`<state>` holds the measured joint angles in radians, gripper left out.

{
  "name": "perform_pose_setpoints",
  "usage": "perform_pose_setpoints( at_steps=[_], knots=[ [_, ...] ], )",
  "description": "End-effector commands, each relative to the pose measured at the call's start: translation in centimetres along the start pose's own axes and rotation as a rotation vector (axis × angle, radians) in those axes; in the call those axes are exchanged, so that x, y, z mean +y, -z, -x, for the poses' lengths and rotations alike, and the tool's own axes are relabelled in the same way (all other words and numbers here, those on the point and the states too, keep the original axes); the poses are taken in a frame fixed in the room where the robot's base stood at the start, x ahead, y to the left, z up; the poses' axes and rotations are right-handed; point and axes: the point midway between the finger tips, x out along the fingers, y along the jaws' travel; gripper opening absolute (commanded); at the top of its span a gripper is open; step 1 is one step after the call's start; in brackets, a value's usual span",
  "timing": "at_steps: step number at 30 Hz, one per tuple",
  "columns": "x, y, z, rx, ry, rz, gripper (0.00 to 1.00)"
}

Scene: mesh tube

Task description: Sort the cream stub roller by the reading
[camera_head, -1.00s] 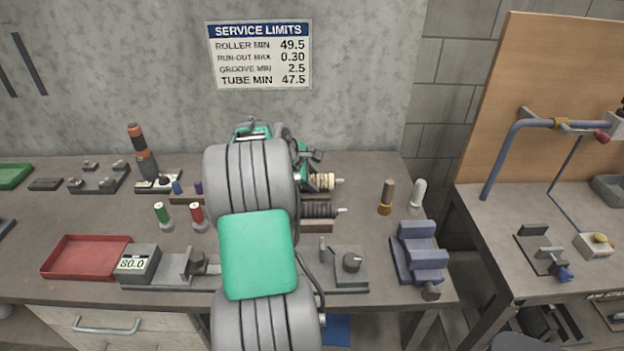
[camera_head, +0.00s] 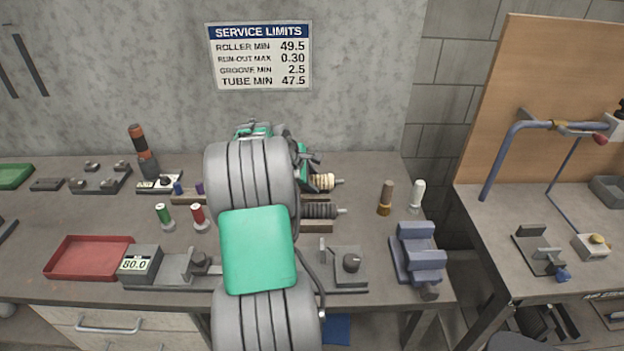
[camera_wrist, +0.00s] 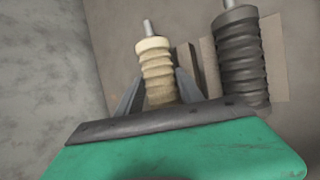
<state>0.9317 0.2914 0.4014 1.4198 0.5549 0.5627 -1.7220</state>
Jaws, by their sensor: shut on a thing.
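The cream stub roller (camera_wrist: 157,68) is ribbed, with a thin metal shaft at its end. In the wrist view it sits between the two fingers of my gripper (camera_wrist: 155,92), which is shut on it. In the head view the cream roller (camera_head: 322,181) shows to the right of my arm, at the back of the bench; my arm hides the gripper's fingers there. I cannot tell whether it is clear of its rest. A gauge on the bench has a display (camera_head: 134,265) reading 80.0. The service limits sign (camera_head: 261,55) gives roller min 49.5.
A dark ribbed roller (camera_head: 320,210) lies close in front of the cream one, and also shows beside it in the wrist view (camera_wrist: 240,55). A red tray (camera_head: 88,258) stands at left, a green tray (camera_head: 14,176) at far left. A blue-grey vice-like block (camera_head: 418,250) stands at right.

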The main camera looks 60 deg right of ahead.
Motion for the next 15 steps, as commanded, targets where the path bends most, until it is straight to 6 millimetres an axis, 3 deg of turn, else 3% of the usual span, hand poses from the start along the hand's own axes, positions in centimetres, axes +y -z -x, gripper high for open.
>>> perform_pose_setpoints(
  at_steps=[7, 8, 15],
  knots=[
    [-0.13, 0.02, -0.09, 0.000, 0.003, 0.001, 0.00],
    [-0.13, 0.02, -0.09, 0.000, 0.003, 0.001, 0.45],
    [-0.22, 0.04, -0.13, 0.000, 0.005, 0.002, 0.64]
  ],
)
